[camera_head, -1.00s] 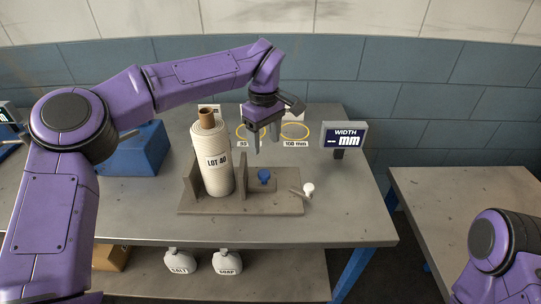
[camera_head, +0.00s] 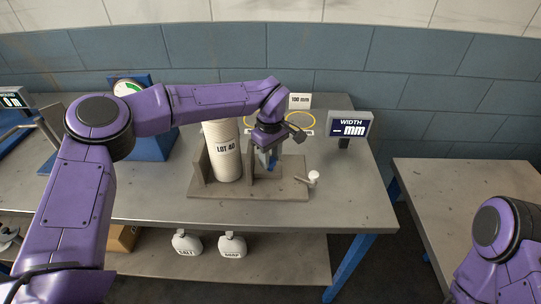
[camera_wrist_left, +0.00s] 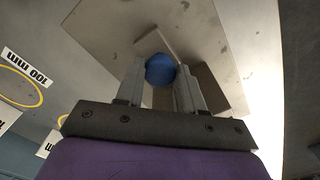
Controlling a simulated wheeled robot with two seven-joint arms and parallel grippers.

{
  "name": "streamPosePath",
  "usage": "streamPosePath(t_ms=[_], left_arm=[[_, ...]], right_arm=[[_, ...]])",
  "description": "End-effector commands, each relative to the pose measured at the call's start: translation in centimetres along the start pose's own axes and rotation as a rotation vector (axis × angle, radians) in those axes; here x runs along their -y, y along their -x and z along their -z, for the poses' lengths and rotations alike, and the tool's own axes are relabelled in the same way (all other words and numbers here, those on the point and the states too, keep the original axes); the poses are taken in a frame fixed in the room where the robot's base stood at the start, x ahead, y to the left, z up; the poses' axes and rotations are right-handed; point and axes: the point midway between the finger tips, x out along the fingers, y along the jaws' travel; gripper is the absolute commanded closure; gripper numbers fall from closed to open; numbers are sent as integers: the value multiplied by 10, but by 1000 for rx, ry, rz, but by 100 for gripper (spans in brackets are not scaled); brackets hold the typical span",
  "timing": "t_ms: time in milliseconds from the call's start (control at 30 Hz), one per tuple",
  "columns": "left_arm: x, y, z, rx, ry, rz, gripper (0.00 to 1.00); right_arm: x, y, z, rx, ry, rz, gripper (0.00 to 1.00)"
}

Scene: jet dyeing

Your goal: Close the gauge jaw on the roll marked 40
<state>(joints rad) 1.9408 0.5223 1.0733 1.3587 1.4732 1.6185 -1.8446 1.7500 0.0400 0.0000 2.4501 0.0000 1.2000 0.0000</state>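The cream roll marked LOT 40 (camera_head: 226,163) stands upright in the brown gauge (camera_head: 213,191), between its upright plates. My left arm hides the roll's top. The gauge's blue knob (camera_head: 272,160) is mostly hidden by my left gripper (camera_head: 267,158) in the head view. In the left wrist view the blue knob (camera_wrist_left: 160,70) sits between the tips of my left gripper (camera_wrist_left: 160,76). The fingers are apart on either side of it, with no clear grip. The white-knobbed lever (camera_head: 313,176) is at the gauge's right. My right gripper is out of view.
The WIDTH display (camera_head: 349,129) reads dashes and mm. Yellow rings with labels (camera_head: 300,123) lie behind the gauge. A blue box with a dial (camera_head: 150,138) stands behind my left arm. The table's front right is clear.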

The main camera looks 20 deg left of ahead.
Motion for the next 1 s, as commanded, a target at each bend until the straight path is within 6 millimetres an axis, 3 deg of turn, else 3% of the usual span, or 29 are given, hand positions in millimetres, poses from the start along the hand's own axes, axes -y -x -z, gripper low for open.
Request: streamPosePath(t_ms=[167,367,633,667,700,1000], left_arm=[[1,0,1,-1,-1,0,82],[16,3,16,0,1,2,82],[18,-1,18,-1,0,1,82],[18,-1,18,-1,0,1,53],[18,-1,18,-1,0,1,40],[17,0,18,-1,-1,0,37]], right_arm=[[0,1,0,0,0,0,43],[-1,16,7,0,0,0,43],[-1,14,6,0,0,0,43],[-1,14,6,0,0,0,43],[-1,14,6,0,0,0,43],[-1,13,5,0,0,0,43]])
